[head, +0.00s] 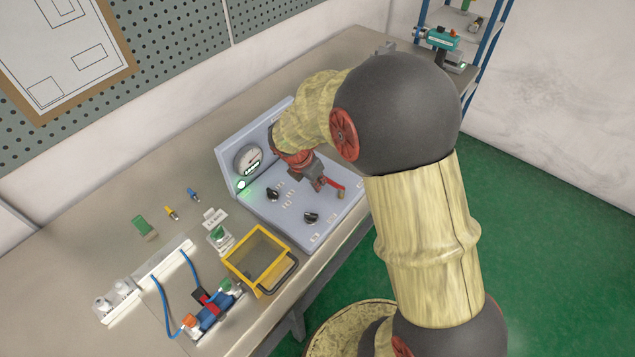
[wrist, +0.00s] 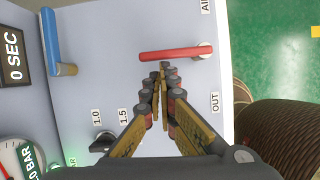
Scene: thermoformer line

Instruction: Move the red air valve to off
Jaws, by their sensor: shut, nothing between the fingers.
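The red air valve (wrist: 175,54) is a red lever on the grey control panel (wrist: 100,80). In the wrist view it lies crosswise, its pivot at the right beside a partly cut-off label starting "AI". An "OUT" label is below the pivot. My gripper (wrist: 164,68) is shut and empty, its fingertips by the lever's middle on its lower side. I cannot tell whether they touch it. In the head view the red valve (head: 334,185) shows beside my gripper (head: 320,187), which partly covers the panel there.
A blue lever (wrist: 52,40) and a black knob (wrist: 102,142) are on the panel. A round gauge (head: 247,158) is on its upright back. A yellow-framed box (head: 258,258) and blue clamp-like fixture (head: 210,308) stand left of the panel.

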